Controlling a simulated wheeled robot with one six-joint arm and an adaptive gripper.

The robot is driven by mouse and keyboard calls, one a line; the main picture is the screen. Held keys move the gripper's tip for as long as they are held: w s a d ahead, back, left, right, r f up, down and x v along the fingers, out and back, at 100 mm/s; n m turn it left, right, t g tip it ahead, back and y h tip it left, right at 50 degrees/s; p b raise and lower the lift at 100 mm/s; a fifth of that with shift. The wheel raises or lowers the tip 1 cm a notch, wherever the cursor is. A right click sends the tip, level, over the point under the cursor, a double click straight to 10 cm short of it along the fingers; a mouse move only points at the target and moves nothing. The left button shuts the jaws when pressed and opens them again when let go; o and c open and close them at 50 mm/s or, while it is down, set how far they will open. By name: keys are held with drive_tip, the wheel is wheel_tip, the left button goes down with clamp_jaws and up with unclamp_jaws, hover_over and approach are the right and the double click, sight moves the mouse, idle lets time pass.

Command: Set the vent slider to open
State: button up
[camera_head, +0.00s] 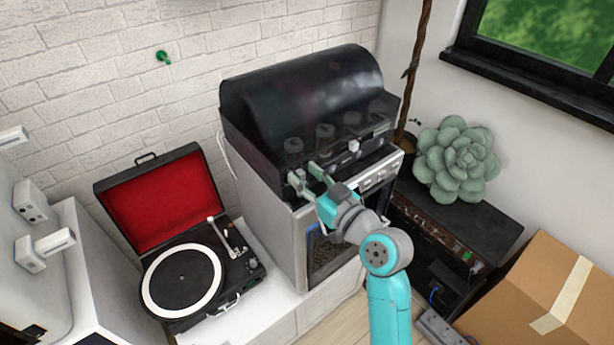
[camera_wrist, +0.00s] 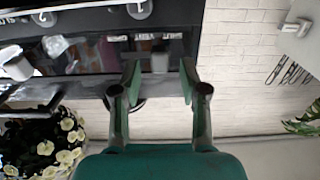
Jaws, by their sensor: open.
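A black-hooded appliance (camera_head: 300,95) stands against the brick wall, with a dark front panel under its lid. In the wrist view a small grey block (camera_wrist: 160,62) on the dark panel (camera_wrist: 85,62) lies between my finger tips, below a row of small pale labels (camera_wrist: 145,36). It looks like the vent slider, but the labels are too small to read. My gripper (camera_head: 308,176) is open at the left end of the panel; its two green fingers also show in the wrist view (camera_wrist: 159,78). I cannot tell whether they touch the block.
A pale knob (camera_head: 353,145) sits further right on the panel and an oven-like front lies below. A record player (camera_head: 183,280) with a red-lined lid is at left. A succulent (camera_head: 457,160) and a cardboard box (camera_head: 545,300) are at right.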

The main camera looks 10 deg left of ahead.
clamp_jaws()
drive_tip(key=shift+w+d, duration=1.05)
drive_tip(key=shift+w, duration=0.25)
unclamp_jaws()
drive_tip(key=shift+w+d, duration=0.1)
